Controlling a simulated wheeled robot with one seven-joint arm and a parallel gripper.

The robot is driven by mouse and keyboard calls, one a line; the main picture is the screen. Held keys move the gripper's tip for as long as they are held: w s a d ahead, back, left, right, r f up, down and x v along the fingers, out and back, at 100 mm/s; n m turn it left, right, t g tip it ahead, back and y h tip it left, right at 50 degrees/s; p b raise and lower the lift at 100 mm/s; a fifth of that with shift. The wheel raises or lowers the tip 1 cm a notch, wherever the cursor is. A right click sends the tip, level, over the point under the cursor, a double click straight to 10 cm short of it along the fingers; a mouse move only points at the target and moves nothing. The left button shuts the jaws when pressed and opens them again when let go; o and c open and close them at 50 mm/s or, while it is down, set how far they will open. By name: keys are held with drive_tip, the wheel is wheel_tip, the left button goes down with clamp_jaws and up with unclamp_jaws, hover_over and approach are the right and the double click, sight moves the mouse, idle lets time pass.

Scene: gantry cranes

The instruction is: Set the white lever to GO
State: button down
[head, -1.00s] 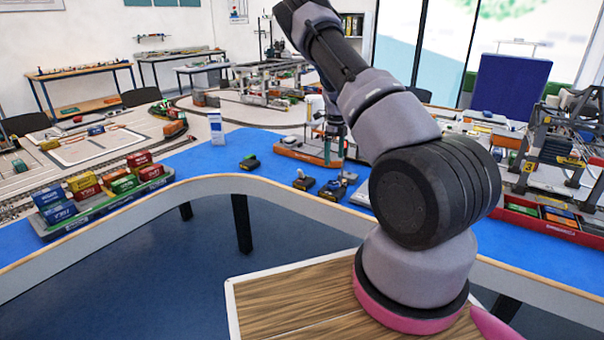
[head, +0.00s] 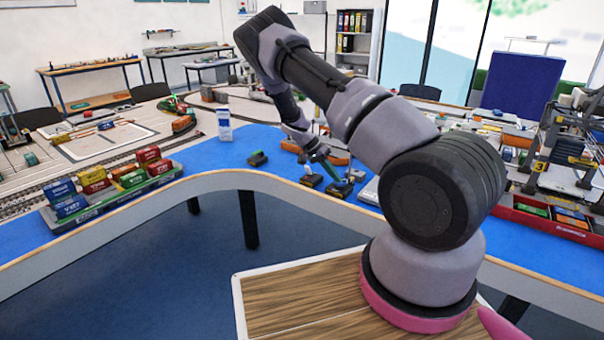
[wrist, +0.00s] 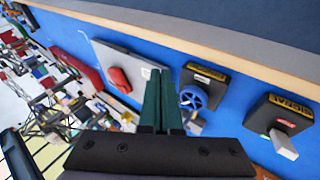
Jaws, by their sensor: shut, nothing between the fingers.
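The white lever (wrist: 284,146) sticks out of a black box (wrist: 278,115) with a yellow-lettered label, at the right of the wrist view. A small red plate sits on the box beside the lever; its wording is too small to read. In the head view this box (head: 311,181) seems to be the left one of two dark boxes near the table's front edge; its lever is not clear there. My gripper (wrist: 160,75) has its two green fingers together, empty, left of the lever and apart from it. In the head view my gripper (head: 330,165) is above the boxes.
A box with a blue handwheel (wrist: 193,97) stands between my fingers and the lever box in the wrist view. A grey plate with a red part (wrist: 118,80) lies to the left.

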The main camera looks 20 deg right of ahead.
drive_tip(key=w+a+f+m+t+h, duration=0.2)
drive_tip(key=a+m+t, duration=0.4)
drive_tip(key=m, duration=1.1)
drive_tip(key=w+a+f+m+t+h, duration=0.2)
drive_tip(key=w+a+m+t, duration=0.2)
drive_tip(key=a+m, duration=0.8)
drive_tip(key=m+t, duration=0.2)
drive_tip(key=m, duration=0.4)
drive_tip(key=shift+w+a+m+t+h, duration=0.2)
drive_tip(key=shift+a+m+t+h, duration=0.1)
drive_tip(key=shift+h, duration=0.1)
drive_tip(key=shift+d, duration=0.1)
